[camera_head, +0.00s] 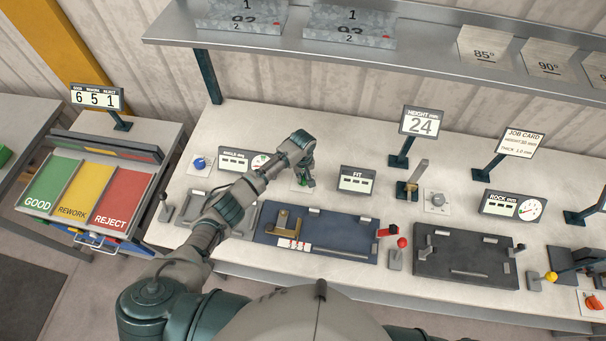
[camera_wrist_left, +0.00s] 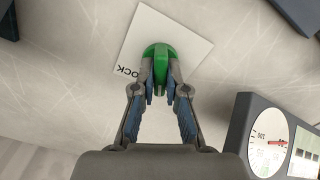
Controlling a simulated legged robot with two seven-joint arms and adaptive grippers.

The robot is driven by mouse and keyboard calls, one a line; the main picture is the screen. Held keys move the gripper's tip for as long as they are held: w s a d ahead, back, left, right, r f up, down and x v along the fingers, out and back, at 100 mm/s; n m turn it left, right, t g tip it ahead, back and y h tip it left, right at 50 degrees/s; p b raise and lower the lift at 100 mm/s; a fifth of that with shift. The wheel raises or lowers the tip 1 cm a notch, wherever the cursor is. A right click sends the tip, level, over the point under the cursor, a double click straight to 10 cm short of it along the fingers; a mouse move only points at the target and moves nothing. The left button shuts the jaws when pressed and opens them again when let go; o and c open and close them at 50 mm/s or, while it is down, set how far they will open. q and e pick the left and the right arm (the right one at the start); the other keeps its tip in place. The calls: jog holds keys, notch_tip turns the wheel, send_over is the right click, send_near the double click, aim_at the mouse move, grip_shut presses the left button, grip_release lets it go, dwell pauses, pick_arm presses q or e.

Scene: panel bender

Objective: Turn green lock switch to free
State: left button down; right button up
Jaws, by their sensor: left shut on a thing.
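The green lock switch (camera_wrist_left: 160,60) sits on a white label plate (camera_wrist_left: 180,30) on the pale bench top. Part of the word "LOCK" shows on the plate beside it, upside down; the other lettering is hidden. My left gripper (camera_wrist_left: 160,88) is shut on the switch's green handle, with a fingertip on each side. In the head view my left gripper (camera_head: 306,182) points down at the bench, and only a little of the green switch (camera_head: 302,184) shows beside it. My right gripper is not in view.
A dial gauge (camera_wrist_left: 268,145) stands close to the gripper at the lower right of the wrist view. In the head view, the FIT display (camera_head: 356,180) stands to the right and a blue knob (camera_head: 199,162) to the left. A dark blue fixture plate (camera_head: 335,238) lies in front.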

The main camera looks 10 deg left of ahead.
pick_arm(q)
jog(key=shift+s+d+f+n, duration=0.1)
jog(key=shift+s+f+n, duration=0.15)
jog(key=shift+n, duration=0.55)
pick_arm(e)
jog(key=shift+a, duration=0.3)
pick_arm(q)
jog(key=c, duration=1.2)
grip_release()
jog(key=shift+r, duration=0.1)
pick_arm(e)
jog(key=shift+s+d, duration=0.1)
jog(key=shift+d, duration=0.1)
pick_arm(q)
jog(key=shift+w+r, duration=0.1)
jog(key=shift+d+r, duration=0.1)
jog(key=shift+r, duration=0.05)
notch_tip(320, 180, up, 11)
jog(key=shift+r, duration=0.2)
